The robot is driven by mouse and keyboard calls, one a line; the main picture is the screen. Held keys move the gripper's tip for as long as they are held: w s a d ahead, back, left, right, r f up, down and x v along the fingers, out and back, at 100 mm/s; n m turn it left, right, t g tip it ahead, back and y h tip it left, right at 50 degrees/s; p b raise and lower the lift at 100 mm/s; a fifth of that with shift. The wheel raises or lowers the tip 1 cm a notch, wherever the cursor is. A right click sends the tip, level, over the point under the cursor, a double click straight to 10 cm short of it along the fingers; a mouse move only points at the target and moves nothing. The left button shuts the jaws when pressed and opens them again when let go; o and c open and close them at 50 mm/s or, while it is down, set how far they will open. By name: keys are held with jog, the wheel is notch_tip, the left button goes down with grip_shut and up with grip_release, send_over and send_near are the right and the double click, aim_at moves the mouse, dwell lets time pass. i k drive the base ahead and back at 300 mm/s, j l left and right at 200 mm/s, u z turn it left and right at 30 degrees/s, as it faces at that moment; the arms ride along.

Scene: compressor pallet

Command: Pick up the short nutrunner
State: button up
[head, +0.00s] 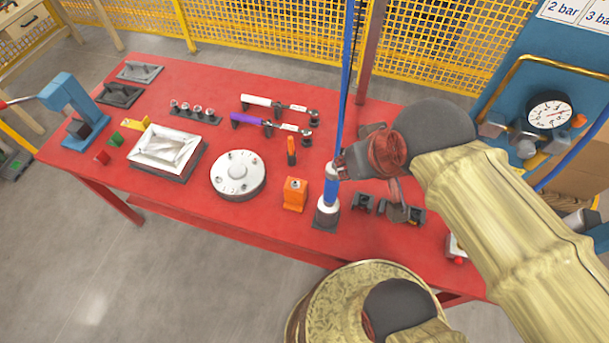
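An upright tool with a blue body and grey lower end (329,196) stands near the front edge of the red table, a blue hose rising from its top; it looks like a nutrunner. Two long tools with dark round heads, one white (262,101) and one purple (250,121), lie side by side further back. No label shows which tool is the short nutrunner. My gripper (343,164) is right beside the blue tool's upper part, overlapping it in the picture. Its fingers are small and dark, so I cannot tell whether they touch or grip the tool.
The red table (225,85) also holds an orange block (295,194), a round white flange (238,174), a grey tray (166,147) and small black holders (362,203). A blue panel with a gauge (549,110) stands right. Yellow mesh fencing (280,30) is behind.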

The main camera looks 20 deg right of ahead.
aim_at(329, 204)
jog(key=k+l+z, duration=0.25)
jog(key=k, duration=0.3)
jog(key=k+l+z, duration=0.2)
jog(key=k, duration=0.3)
